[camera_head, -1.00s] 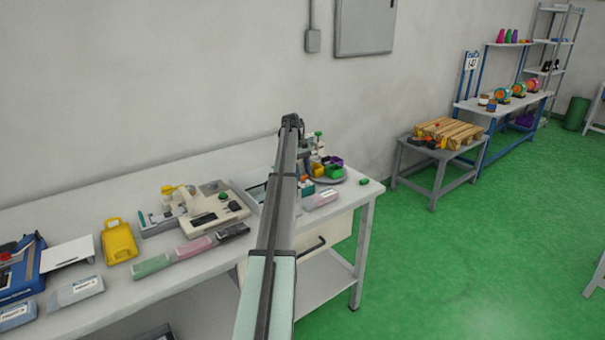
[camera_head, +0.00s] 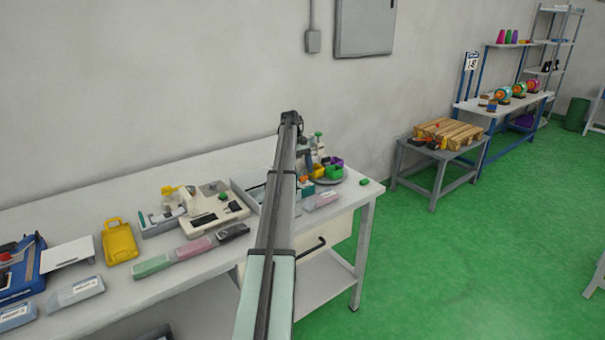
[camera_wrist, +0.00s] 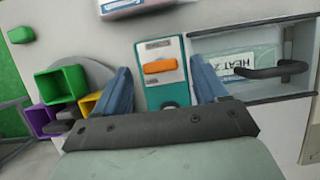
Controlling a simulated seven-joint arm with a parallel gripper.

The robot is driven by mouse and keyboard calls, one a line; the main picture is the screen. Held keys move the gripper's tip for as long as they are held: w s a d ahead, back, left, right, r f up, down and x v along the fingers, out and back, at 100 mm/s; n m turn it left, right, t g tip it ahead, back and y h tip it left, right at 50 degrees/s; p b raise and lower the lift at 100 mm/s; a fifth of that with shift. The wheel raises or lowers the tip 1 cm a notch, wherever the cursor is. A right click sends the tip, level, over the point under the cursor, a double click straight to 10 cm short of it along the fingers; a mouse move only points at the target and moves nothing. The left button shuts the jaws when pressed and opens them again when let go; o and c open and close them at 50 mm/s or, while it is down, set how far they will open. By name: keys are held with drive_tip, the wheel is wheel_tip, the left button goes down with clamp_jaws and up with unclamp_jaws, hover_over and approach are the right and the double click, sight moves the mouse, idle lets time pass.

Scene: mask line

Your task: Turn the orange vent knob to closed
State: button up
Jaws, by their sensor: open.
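The orange vent knob (camera_wrist: 160,66) is in the wrist view, a bar lying nearly level across a panel (camera_wrist: 167,95) with a white upper part and a teal lower part. My gripper (camera_wrist: 161,65) is open, with one blue finger on each side of the panel and the knob between them in the picture. I see no clear contact with the knob, and the depth gap cannot be told. In the head view my arm hides most of the panel, and the fingers cannot be made out.
Coloured bins (camera_wrist: 62,85) on a round tray are left of my gripper in the wrist view. A tray with a clear packet (camera_wrist: 250,65) and a dark handle (camera_wrist: 270,70) is to the right. A white-labelled pack (camera_wrist: 130,5) lies at the top edge. The bench (camera_head: 130,195) holds several devices.

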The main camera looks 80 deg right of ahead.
drive_tip(key=w+d, duration=0.7)
drive_tip(key=shift+w+d, duration=0.15)
drive_tip(key=shift+d, duration=0.25)
drive_tip(key=shift+w+d+f, duration=0.1)
drive_tip(key=shift+w+d, duration=0.3)
drive_tip(key=shift+w, duration=0.1)
